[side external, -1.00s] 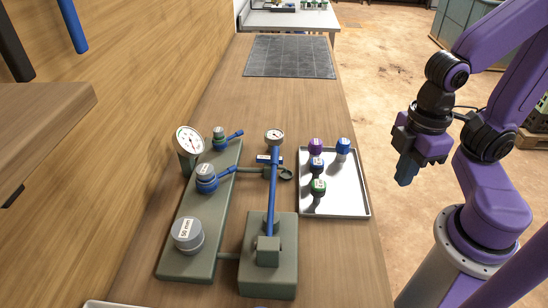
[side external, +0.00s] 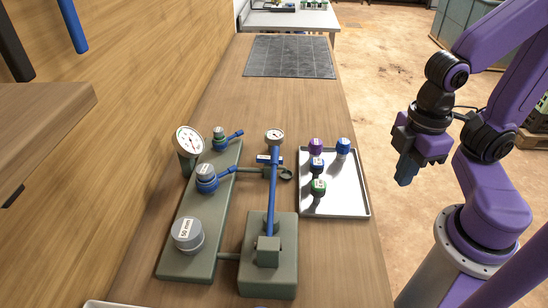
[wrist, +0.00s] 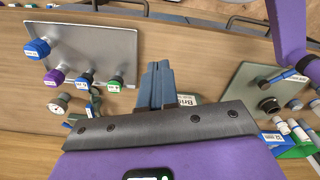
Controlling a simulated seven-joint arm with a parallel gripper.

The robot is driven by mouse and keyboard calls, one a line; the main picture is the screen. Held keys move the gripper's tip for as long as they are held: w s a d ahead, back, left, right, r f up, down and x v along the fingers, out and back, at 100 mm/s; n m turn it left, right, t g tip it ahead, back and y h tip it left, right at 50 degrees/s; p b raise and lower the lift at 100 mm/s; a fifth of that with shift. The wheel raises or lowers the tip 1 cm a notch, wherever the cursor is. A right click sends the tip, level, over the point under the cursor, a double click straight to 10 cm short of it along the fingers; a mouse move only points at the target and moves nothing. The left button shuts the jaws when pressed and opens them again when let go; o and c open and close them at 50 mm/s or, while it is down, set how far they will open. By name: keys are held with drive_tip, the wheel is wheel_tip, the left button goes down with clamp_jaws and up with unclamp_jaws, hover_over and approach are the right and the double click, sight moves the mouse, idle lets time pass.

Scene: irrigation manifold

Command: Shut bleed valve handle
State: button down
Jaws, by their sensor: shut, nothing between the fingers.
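The grey-green manifold (side external: 180,245) lies on the bench in the side view. A small valve (side external: 219,144) with a short blue lever (side external: 235,134) sits at its far end. A larger valve (side external: 206,180) with a blue lever (side external: 225,171) sits mid-plate. A long blue lever (side external: 272,195) rises from the block on the right. No label readable here shows which handle is the bleed valve. My gripper (side external: 405,172) is shut and empty, held right of the bench and well apart from every handle. Its closed fingers (wrist: 158,85) also show in the wrist view.
A metal tray (side external: 348,203) with several coloured knobs lies between the manifold and my gripper. Two gauges (side external: 189,141) (side external: 275,136) stand near the valves. A grey cap marked 50 mm (side external: 187,235) is at the near end. The bench is clear before the dark mat (side external: 290,57).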

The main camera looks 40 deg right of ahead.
drive_tip(key=c, duration=1.2)
unclamp_jaws()
drive_tip(key=shift+w+a, duration=0.1)
drive_tip(key=shift+o, duration=0.6)
drive_tip(key=w+a+r, duration=0.1)
drive_tip(key=w+a, duration=0.1)
drive_tip(key=w, duration=0.2)
drive_tip(key=w+a+r+m, duration=0.1)
drive_tip(key=w+a, duration=0.1)
drive_tip(key=w, duration=0.3)
drive_tip(key=shift+w+a+r, duration=0.15)
drive_tip(key=shift+a+r, duration=0.1)
drive_tip(key=shift+a, duration=0.1)
drive_tip(key=w+r+m, duration=0.2)
drive_tip(key=w+m, duration=0.1)
drive_tip(key=w, duration=1.9)
drive_tip(key=f, duration=1.7)
drive_tip(key=shift+w+a+f, duration=0.1)
drive_tip(key=shift+w+a, duration=0.15)
drive_tip(key=shift+a, duration=0.15)
clamp_jaws()
